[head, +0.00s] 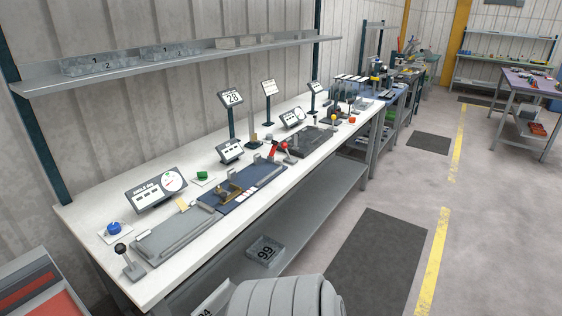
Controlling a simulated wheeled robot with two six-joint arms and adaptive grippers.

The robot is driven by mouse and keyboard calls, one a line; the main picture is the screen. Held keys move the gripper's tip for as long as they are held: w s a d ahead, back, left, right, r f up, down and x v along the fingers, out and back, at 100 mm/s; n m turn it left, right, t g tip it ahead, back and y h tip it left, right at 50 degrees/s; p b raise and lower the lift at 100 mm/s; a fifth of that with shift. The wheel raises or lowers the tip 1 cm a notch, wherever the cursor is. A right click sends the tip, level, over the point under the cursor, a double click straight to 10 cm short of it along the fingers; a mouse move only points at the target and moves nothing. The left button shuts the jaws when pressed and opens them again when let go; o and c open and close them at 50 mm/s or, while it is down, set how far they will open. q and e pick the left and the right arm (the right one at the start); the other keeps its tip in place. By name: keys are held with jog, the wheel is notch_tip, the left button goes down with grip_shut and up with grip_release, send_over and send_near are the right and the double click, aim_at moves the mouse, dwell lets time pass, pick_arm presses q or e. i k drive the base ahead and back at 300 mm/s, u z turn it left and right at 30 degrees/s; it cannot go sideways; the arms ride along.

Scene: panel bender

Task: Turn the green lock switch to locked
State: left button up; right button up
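The green lock switch (202,175) is a small green knob on a pale base, on the white workbench (83,211), to the right of the angle display (156,190). It is too small to tell which way it is turned. A blue knob (114,228) on a similar base sits at the near left end of the bench. Neither of my grippers is in view.
A black-knobbed lever (121,249) and a grey plate fixture (178,238) are at the near end. A red-handled lever (283,146) stands farther along. Dark mats (375,262) lie on the open floor at right.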

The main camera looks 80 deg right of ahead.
aim_at(202, 176)
jog(key=z, duration=2.55)
